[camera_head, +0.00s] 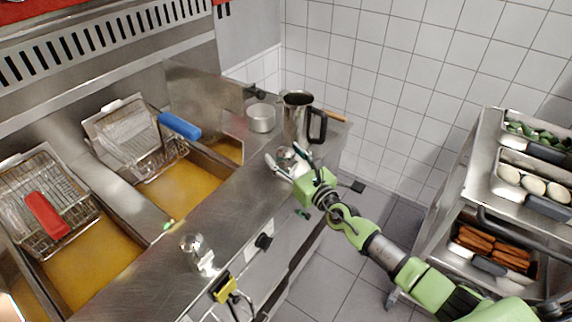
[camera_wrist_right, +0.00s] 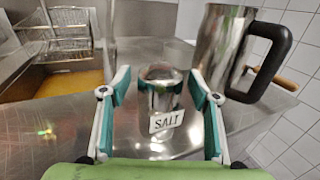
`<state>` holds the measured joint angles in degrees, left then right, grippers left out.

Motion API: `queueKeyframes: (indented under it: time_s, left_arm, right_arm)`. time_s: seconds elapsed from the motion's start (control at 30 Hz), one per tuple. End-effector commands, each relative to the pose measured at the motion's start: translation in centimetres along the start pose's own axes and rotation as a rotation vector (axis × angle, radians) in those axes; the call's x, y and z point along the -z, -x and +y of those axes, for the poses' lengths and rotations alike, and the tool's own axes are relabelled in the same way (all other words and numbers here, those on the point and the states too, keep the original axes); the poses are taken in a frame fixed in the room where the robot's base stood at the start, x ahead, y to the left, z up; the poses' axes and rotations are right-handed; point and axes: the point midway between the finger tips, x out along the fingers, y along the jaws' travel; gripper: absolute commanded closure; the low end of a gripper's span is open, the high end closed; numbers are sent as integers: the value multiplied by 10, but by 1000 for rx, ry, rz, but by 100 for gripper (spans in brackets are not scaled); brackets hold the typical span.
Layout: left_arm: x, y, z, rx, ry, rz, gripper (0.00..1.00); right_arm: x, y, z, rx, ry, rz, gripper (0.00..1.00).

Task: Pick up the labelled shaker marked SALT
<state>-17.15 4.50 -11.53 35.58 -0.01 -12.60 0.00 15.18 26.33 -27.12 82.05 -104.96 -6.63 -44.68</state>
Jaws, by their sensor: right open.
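The shaker marked SALT (camera_wrist_right: 158,100) stands upright on the steel counter in the right wrist view, its white label facing the camera. It has a domed metal top. In the head view this shaker (camera_head: 285,153) is small and partly hidden by my right gripper. My right gripper (camera_head: 288,160) is open, with one finger on each side of the shaker. In the right wrist view gaps show between the fingers (camera_wrist_right: 160,90) and the shaker. A second metal-topped shaker (camera_head: 197,250) stands nearer on the counter; its label is not readable. My left gripper is not in view.
A tall metal jug (camera_head: 296,116) with a black handle stands just behind the salt shaker, beside a small pot (camera_head: 261,118). Fryer baskets (camera_head: 45,203) and oil wells lie left. A trolley (camera_head: 478,165) with food trays stands right. Counter between the shakers is clear.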

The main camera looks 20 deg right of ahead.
Motion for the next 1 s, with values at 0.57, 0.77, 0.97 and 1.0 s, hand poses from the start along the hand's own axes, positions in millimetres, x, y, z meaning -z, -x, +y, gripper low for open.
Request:
queueKeyframes:
  time_s: [0.57, 0.77, 0.97, 1.0]
  left_arm:
    - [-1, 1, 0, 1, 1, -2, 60]
    - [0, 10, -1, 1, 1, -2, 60]
    - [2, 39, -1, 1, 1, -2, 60]
    - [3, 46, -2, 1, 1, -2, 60]
  right_arm:
    - [-1, 0, 0, 0, 1, -1, 90]
    - [-15, 0, 0, 2, -2, -2, 90]
    - [-46, 5, 6, -1, -5, -1, 90]
    - [-52, 8, 9, 0, -6, 0, 90]
